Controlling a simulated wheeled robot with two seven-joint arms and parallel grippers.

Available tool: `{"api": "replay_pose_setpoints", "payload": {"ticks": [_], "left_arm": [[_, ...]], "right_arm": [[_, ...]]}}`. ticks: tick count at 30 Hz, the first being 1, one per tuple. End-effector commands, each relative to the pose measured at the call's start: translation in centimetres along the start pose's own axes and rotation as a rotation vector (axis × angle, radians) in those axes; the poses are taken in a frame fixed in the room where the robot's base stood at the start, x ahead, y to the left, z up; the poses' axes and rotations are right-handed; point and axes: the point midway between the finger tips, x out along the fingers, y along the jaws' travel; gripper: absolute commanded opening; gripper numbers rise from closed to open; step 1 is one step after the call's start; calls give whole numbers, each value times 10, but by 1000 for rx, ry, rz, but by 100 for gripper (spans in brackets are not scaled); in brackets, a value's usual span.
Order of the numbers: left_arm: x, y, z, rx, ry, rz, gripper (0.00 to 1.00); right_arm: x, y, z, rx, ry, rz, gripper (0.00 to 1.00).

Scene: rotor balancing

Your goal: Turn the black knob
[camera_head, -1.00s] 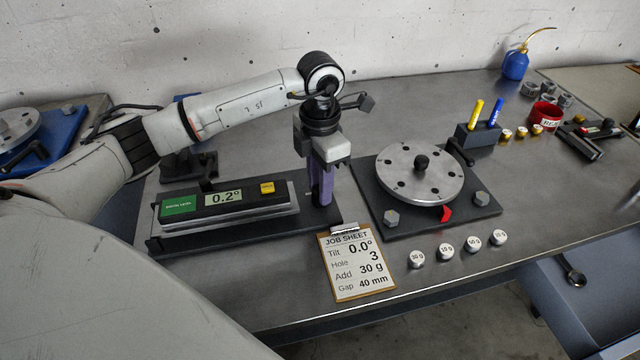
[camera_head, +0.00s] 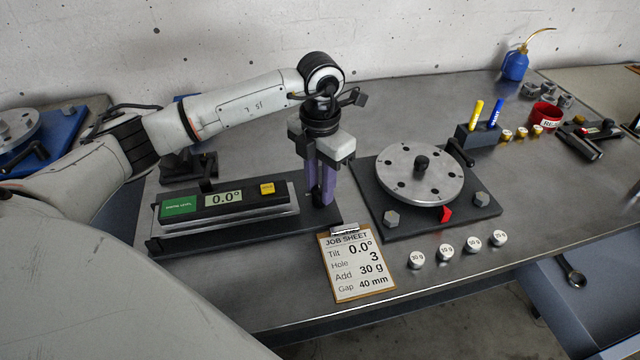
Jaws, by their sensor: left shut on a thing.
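My left gripper (camera_head: 321,195) points straight down at the right end of the black level base (camera_head: 240,238). Its purple fingers are shut, and the black knob between them is hidden from view. The digital level (camera_head: 222,204) on the base has a green label and a yellow button, and its display (camera_head: 223,198) reads 0.0°. The job sheet (camera_head: 357,265) in front lists Tilt 0.0°, Hole 3, Add 30 g, Gap 40 mm. My right gripper is not in view.
Right of my gripper, a round metal rotor (camera_head: 420,174) with holes sits on a dark plate (camera_head: 393,232). Several small weights (camera_head: 446,245) stand in front of it. A pen block (camera_head: 478,137), a red cup (camera_head: 545,116) and a blue oil can (camera_head: 516,65) stand farther back.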

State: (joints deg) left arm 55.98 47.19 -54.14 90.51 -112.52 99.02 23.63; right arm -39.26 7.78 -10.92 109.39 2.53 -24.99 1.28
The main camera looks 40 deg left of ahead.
Motion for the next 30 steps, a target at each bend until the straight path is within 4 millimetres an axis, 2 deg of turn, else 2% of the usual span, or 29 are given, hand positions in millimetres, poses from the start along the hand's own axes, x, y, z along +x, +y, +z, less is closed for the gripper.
{"api": "replay_pose_setpoints", "payload": {"ticks": [1,4,12,16,30], "left_arm": [[-2,0,1,0,-4,0,29],[-1,0,1,0,-4,0,45],[-1,0,0,1,-2,0,45],[-9,0,1,1,-3,1,45],[-91,0,1,0,-5,1,45]], "right_arm": [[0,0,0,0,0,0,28],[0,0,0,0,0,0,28],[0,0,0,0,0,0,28],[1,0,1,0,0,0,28],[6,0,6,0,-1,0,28]]}}
